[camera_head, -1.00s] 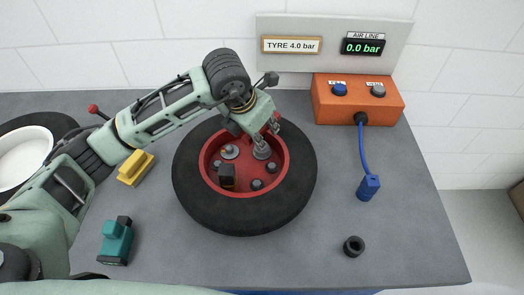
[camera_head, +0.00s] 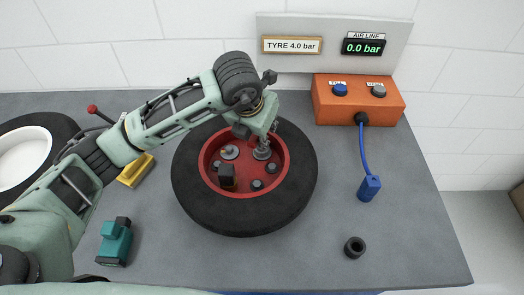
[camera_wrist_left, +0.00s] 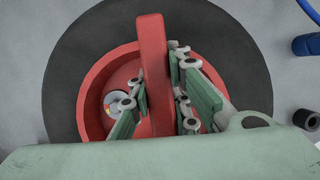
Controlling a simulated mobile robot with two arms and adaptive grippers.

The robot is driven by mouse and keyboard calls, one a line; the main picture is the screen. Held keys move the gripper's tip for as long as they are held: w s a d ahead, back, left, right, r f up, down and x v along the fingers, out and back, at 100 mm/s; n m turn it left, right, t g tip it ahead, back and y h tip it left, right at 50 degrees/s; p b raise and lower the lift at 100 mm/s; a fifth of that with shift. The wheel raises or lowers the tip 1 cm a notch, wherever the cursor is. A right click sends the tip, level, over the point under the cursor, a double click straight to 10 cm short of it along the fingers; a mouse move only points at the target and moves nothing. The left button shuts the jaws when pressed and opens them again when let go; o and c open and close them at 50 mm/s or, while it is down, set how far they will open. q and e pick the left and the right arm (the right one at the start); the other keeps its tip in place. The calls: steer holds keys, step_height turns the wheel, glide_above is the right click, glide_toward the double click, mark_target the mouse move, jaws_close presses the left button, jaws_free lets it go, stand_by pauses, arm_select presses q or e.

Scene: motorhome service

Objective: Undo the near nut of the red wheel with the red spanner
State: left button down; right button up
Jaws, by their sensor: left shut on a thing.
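The red wheel (camera_head: 281,182) lies flat on the bench, a black tyre around a red rim. Its rim also shows in the left wrist view (camera_wrist_left: 91,88). Several dark nuts stand inside the rim; one (camera_head: 257,184) is at the near side. A dark block (camera_head: 227,172) also sits inside, left of that nut. My left gripper (camera_head: 262,148) is over the far right part of the rim. It is shut on the red spanner (camera_wrist_left: 152,60), whose bar stands between the fingers in the wrist view. The spanner's working end is hidden. My right gripper is out of view.
An orange box (camera_head: 358,108) with two buttons stands at the back right, its blue hose ending in a blue connector (camera_head: 369,187). A black ring (camera_head: 354,247) lies front right. A teal tool (camera_head: 115,242), a yellow block (camera_head: 134,172) and a white-rimmed wheel (camera_head: 25,155) are left.

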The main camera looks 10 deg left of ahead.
arm_select(q)
steer(key=shift+n+y, duration=0.4)
steer(key=shift+n, duration=0.7)
steer(key=shift+d+n+y+b, duration=0.1)
steer(key=shift+n+y+b, duration=0.3)
steer(key=shift+n, duration=0.7)
steer(key=shift+n+y, duration=0.5)
steer(key=shift+n, duration=0.6)
steer(key=shift+r, duration=0.15)
